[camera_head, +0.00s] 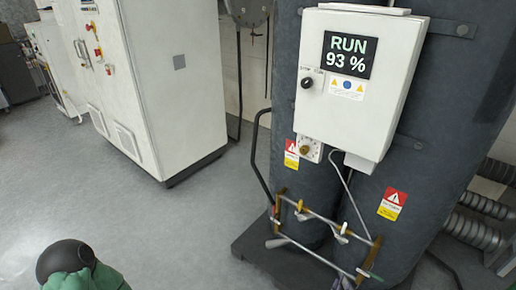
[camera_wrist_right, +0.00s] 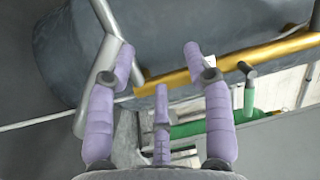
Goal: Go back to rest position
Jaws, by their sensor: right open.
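My right gripper (camera_wrist_right: 157,62) shows in the right wrist view with its purple fingers spread apart and nothing between them. A brass pipe (camera_wrist_right: 240,62) crosses in the picture just beyond the fingertips; I cannot tell whether they touch it. A grey metal tube (camera_wrist_right: 102,68) runs beside the left finger. A green handle (camera_wrist_right: 200,128) shows behind the right finger. In the head view I cannot clearly make out the right gripper. My left gripper is not in view. A green and black part of my own body (camera_head: 75,265) shows at the bottom left.
Two dark tanks (camera_head: 430,120) stand at the right on a dark base. A white control box (camera_head: 350,80) on them reads RUN 93 %. Brass piping with valves (camera_head: 325,222) is low in front. A white cabinet (camera_head: 160,90) stands left. The grey floor (camera_head: 150,220) between is clear.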

